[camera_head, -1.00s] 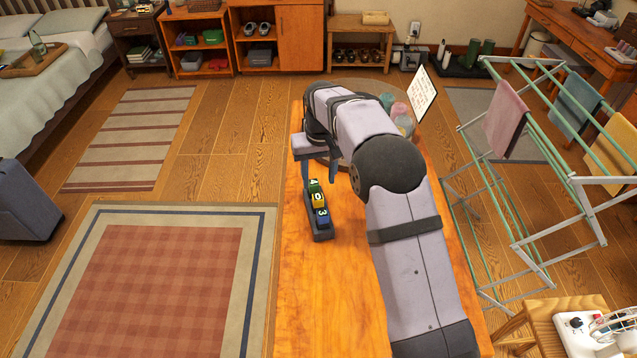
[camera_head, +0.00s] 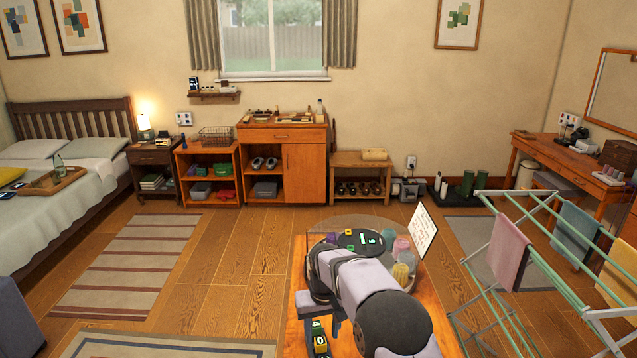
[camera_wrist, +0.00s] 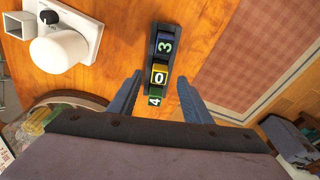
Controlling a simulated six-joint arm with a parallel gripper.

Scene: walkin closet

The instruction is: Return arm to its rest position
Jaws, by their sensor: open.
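My gripper (camera_wrist: 158,98) is open and empty in the wrist view, its two fingers on either side of the near end of a dark rack. The rack holds number blocks: a green block marked 4 (camera_wrist: 155,101), a yellow block marked 0 (camera_wrist: 159,75) and a blue block marked 3 (camera_wrist: 165,46). Whether the fingers are above or level with the blocks I cannot tell. In the head view my arm is folded over the wooden table (camera_head: 430,322), and the blocks show at the bottom edge, with the green block (camera_head: 318,328) and the yellow block (camera_head: 320,344) visible.
A round glass-like container (camera_head: 403,262) and a white card (camera_head: 422,232) stand beside my arm. A drying rack (camera_head: 497,310) with towels is close on the right. In the wrist view a white device (camera_wrist: 80,45) lies left of the blocks. Open floor lies left of the table.

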